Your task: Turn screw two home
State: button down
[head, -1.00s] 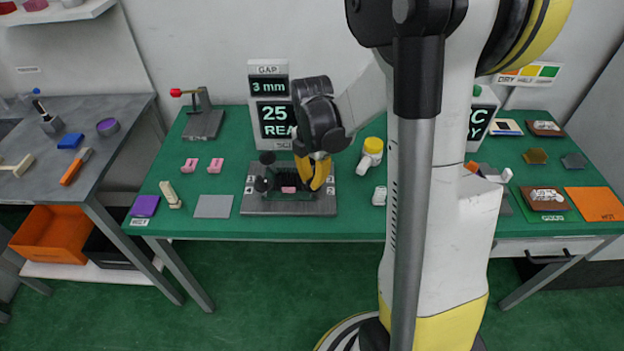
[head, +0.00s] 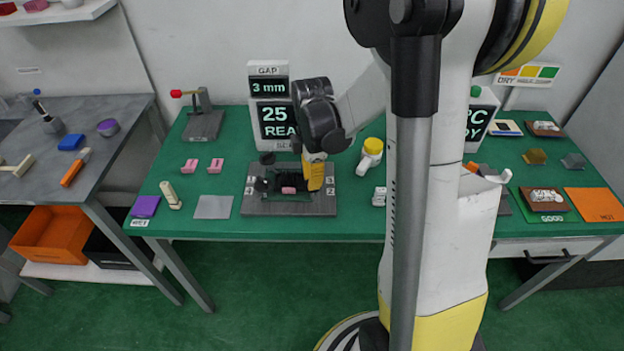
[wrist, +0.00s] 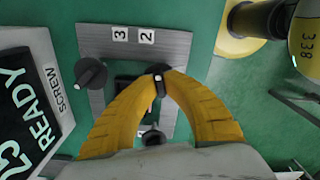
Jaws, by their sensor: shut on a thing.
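A dark fixture plate (head: 290,208) lies on the green table, with black screw knobs and labels 3 (wrist: 120,34) and 2 (wrist: 147,37) along one side. My gripper (wrist: 160,77) points down over the plate's right part, its yellow fingers shut on a black screw knob (wrist: 159,84) with a white mark, the one nearest label 2. A second knob (wrist: 90,73) stands at the plate's back, and a third (wrist: 152,137) shows between my fingers. A pink block (head: 288,190) sits in the plate's dark middle. The held knob is hidden in the head view.
A display (head: 275,120) behind the plate reads GAP 3 mm, with 25 and READY below, partly covered by my arm. A grey pad (head: 213,207) lies left of the plate.

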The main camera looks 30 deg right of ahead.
jog(key=m, duration=2.2)
jog(key=shift+m, duration=0.4)
jog(key=m, duration=0.3)
jog(key=shift+m, duration=2.1)
